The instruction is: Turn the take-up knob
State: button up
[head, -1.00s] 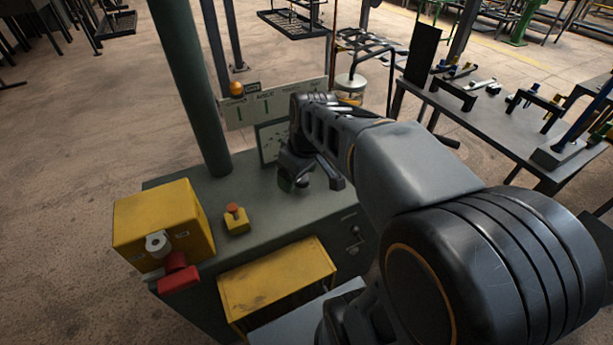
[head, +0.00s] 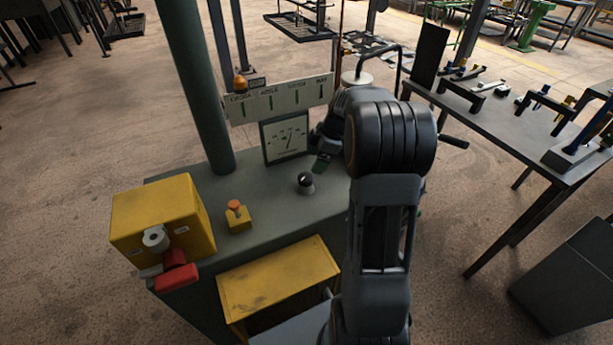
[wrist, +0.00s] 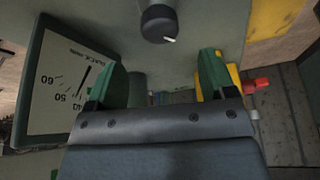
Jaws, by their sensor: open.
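The take-up knob (head: 305,183) is a small dark knob with a white pointer line on a pale collar, standing on the grey-green bench top in front of the dial gauge. It also shows in the wrist view (wrist: 158,24) at the top, beyond my fingertips. My gripper (wrist: 160,72) is open, its two green fingers apart with nothing between them. In the head view my gripper (head: 322,162) is right of the knob and apart from it, partly hidden behind my arm.
The gauge (head: 287,138) stands behind the knob, below a label board (head: 280,100). A yellow tray (head: 275,278) is in front.

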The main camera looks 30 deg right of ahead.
aim_at(307, 176)
jog(key=x, duration=0.7)
jog(key=shift+a+f, duration=0.15)
jog(key=shift+f, duration=0.15)
jog(key=c, duration=0.9)
